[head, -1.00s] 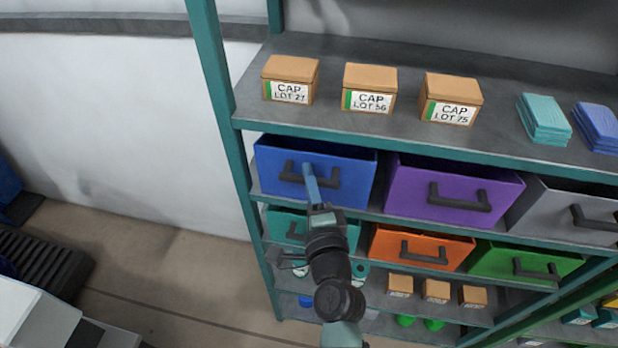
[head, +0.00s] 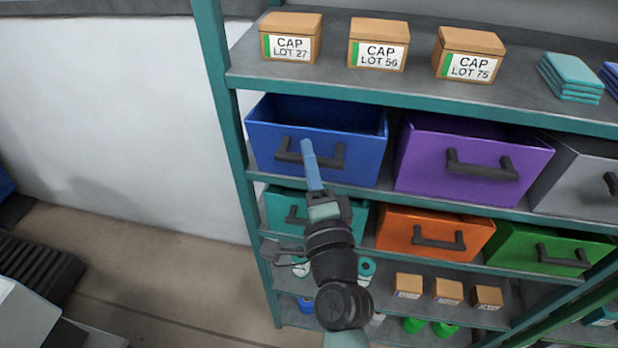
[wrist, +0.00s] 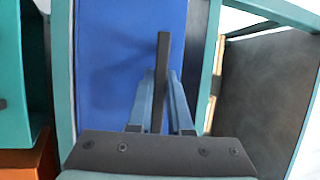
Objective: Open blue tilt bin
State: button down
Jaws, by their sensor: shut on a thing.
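The blue tilt bin (head: 360,165) is at the left end of the upper bin row in the head view. Its front is tilted outward, and its dark inside shows above the front edge. Its black handle (head: 288,155) is on the front face. My gripper (head: 308,150) is at the middle of that handle. In the wrist view, the two blue fingers (wrist: 160,90) are on either side of the dark handle bar (wrist: 163,60), shut on it. The blue front face (wrist: 105,60) fills the area behind.
A purple bin (head: 470,160) and a grey bin (head: 580,175) stand to the right. Teal (head: 278,212), orange (head: 425,235) and green (head: 545,250) bins are below. Boxes (head: 378,42) stand on the shelf above. A teal post (head: 225,120) is close on the left.

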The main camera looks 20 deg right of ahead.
jog(key=s+a+f+n+t+y+b, duration=0.2)
jog(key=s+a+f+n+t+b, duration=0.1)
jog(key=b, duration=3.1)
notch_tip(320, 180, down, 4)
jog(key=s+n+t, duration=0.1)
jog(key=n+t, duration=0.1)
jog(key=t, duration=0.1)
jog(key=shift+s+t+b, duration=0.4)
jog(key=shift+a+f+b, duration=0.1)
jog(key=shift+b, duration=0.25)
jog(key=c, duration=0.8)
grip_release()
jog(key=shift+c, duration=0.2)
jog(key=shift+s, duration=0.1)
